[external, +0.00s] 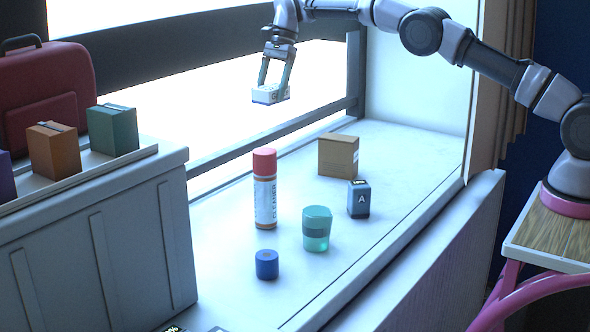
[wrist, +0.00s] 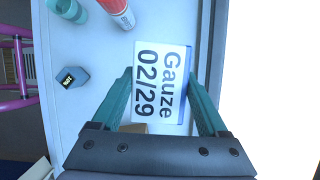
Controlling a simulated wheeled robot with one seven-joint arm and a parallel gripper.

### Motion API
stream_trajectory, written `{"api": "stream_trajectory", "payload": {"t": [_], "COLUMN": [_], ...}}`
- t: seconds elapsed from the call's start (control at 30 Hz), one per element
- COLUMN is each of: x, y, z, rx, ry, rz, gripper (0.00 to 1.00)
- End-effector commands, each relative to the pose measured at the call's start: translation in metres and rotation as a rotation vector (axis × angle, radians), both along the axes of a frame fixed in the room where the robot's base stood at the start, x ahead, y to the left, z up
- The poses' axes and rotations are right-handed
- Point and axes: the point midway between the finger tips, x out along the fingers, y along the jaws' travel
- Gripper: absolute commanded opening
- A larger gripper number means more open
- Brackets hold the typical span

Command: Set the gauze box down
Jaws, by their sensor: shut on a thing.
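The gauze box (external: 270,94) is a small white box with a blue edge. My gripper (external: 272,88) is shut on it and holds it in the air, well above the white ledge (external: 400,150), near the window rail. In the wrist view the box (wrist: 160,85) sits between the two green fingers of my gripper (wrist: 161,95), and its label reads "Gauze 02/29". What lies straight under the box is partly hidden in the wrist view.
On the ledge stand a red-capped cleaner can (external: 265,200), a teal cup (external: 316,235), a blue cap-like cylinder (external: 266,264), a dark box marked A (external: 358,200) and a brown carton (external: 338,156). The ledge's far right part is clear. A grey cabinet (external: 100,235) stands left.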

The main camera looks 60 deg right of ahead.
Motion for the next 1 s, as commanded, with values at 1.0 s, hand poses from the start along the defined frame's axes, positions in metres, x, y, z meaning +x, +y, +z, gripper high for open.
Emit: {"api": "stream_trajectory", "payload": {"t": [1.0], "x": [-0.052], "y": [0.211], "z": [0.014], "rx": [0.0], "ry": [0.0], "rz": [-0.433], "gripper": [0.2]}}
